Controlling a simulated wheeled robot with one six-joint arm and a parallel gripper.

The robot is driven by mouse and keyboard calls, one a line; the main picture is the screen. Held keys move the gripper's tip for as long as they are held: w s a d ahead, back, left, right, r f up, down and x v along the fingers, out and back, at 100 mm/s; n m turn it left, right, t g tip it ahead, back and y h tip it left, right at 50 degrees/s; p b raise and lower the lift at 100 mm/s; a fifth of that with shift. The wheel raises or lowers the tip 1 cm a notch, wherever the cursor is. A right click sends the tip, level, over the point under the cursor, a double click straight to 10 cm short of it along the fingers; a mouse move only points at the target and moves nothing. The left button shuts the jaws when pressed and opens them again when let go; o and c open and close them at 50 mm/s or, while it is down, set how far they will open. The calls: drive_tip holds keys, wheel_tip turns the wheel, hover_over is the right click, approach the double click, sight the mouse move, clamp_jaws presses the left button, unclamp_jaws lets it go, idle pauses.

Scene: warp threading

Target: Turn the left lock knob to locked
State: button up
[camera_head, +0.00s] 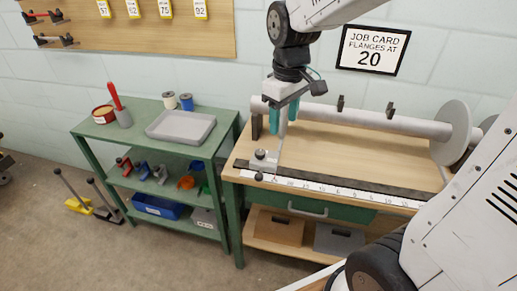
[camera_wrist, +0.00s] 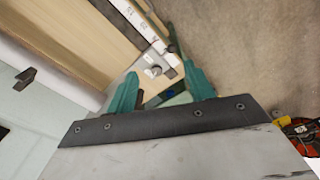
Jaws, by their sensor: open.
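The left lock knob (camera_head: 260,154) is a small dark knob on a grey metal block at the left end of the bench's ruler rail. In the wrist view the knob (camera_wrist: 154,71) shows on its pale block beyond and between my fingertips. My gripper (camera_head: 287,124) has teal fingers, points down and is above and slightly right of the knob, apart from it. In the wrist view my gripper (camera_wrist: 160,82) is open with nothing between its fingers. Whether the knob is locked cannot be told. A grey flange disc (camera_head: 451,133) stands on the roller at right; its knob is hidden.
The long grey roller (camera_head: 350,120) lies along the bench back, close behind my gripper. The white number scale (camera_head: 345,191) runs along the front edge. A job card (camera_head: 370,50) reads flanges at 20. A green shelf (camera_head: 160,140) stands at left. The middle benchtop is clear.

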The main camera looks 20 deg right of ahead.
sight(260, 152)
drive_tip(key=w+f+n, duration=0.1)
drive_tip(key=w+f, duration=0.2)
drive_tip(key=w+a+f+n, duration=0.1)
drive_tip(key=w+f, duration=0.3)
drive_tip(key=w+f+n, duration=0.1)
drive_tip(key=w+f, duration=0.3)
drive_tip(key=shift+w+a+g, duration=0.1)
drive_tip(key=shift+a+g, duration=0.1)
drive_tip(key=shift+g, duration=0.1)
wheel_tip(260, 152, down, 8)
drive_tip(key=shift+r, duration=0.2)
drive_tip(key=shift+c, duration=0.3)
drive_tip(key=c, duration=0.9)
